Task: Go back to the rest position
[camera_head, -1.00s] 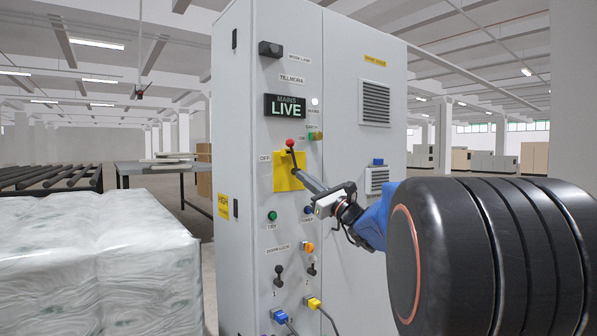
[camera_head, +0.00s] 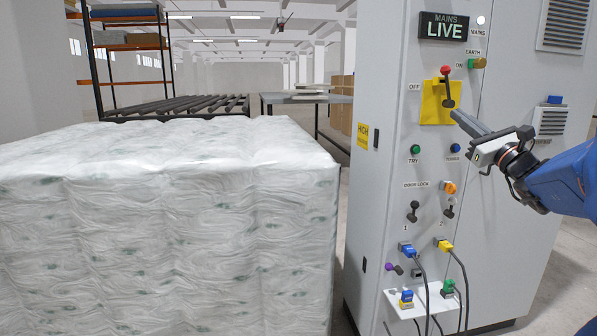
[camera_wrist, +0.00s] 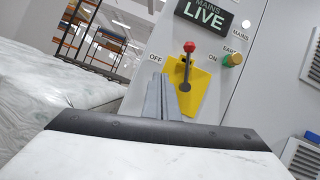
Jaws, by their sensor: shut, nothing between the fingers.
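My gripper (camera_head: 463,121) is in front of the grey electrical cabinet (camera_head: 395,235), just below the red-knobbed mains lever (camera_head: 446,85) on its yellow plate (camera_head: 434,104). In the wrist view my gripper (camera_wrist: 161,84) has its two grey fingers together and empty. There the lever (camera_wrist: 187,65) stands just beyond and to the right of the fingertips, its red knob up. I cannot tell whether the fingertips touch the yellow plate (camera_wrist: 200,92). The display (camera_head: 444,27) above reads MAINS LIVE.
A large plastic-wrapped stack (camera_head: 170,220) fills the left foreground, close to the cabinet. Cables hang from blue and yellow plugs (camera_head: 443,245) low on the cabinet, above a small white shelf (camera_head: 420,302). A roller conveyor (camera_head: 180,106) and a table (camera_head: 310,97) stand behind.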

